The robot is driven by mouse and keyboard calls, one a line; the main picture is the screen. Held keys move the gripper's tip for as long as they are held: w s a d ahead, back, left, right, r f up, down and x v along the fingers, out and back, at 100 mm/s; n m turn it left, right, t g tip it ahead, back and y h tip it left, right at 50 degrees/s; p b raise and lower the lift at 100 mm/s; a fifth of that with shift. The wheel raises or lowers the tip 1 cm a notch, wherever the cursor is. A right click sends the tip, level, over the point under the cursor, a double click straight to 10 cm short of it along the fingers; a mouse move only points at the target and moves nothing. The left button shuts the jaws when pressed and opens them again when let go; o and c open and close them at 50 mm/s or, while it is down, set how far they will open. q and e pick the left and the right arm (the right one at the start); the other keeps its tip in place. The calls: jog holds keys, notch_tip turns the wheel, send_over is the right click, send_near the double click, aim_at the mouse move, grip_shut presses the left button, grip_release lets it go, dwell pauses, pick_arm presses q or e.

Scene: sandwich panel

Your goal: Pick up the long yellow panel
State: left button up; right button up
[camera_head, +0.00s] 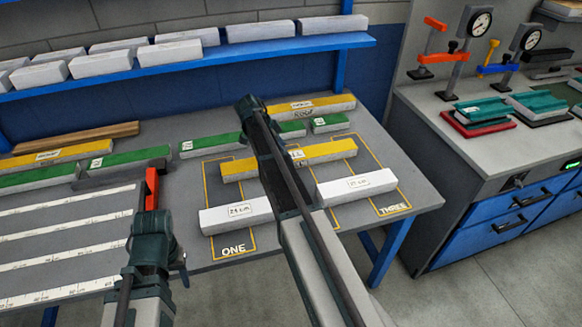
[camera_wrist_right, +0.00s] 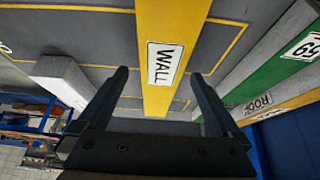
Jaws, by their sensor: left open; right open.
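The long yellow panel (camera_head: 238,168) lies across the taped zones in the middle of the grey table, with my right arm hiding part of it. In the right wrist view, the yellow panel (camera_wrist_right: 175,22) has a white WALL label. The open fingers of my right gripper (camera_wrist_right: 158,75) appear on either side of it, with gaps to both edges. I cannot tell how far above the panel they are. In the head view my right gripper is hidden or not distinct.
White panels (camera_head: 236,215) (camera_head: 357,186) lie in front of the yellow panel. Another yellow panel (camera_head: 42,157) is at left. A blue shelf (camera_head: 190,66) holds white blocks. A workbench (camera_head: 480,147) stands right.

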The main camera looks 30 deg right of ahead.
jog(key=shift+d+f, duration=0.15)
jog(key=shift+f, duration=0.1)
jog(key=b+x, duration=0.4)
jog(key=x, duration=0.1)
jog(key=shift+w+f+b, duration=0.1)
jog(key=shift+w+b, duration=0.1)
jog(key=shift+b, duration=0.1)
jog(key=shift+c, duration=0.3)
jog(key=c, duration=1.4)
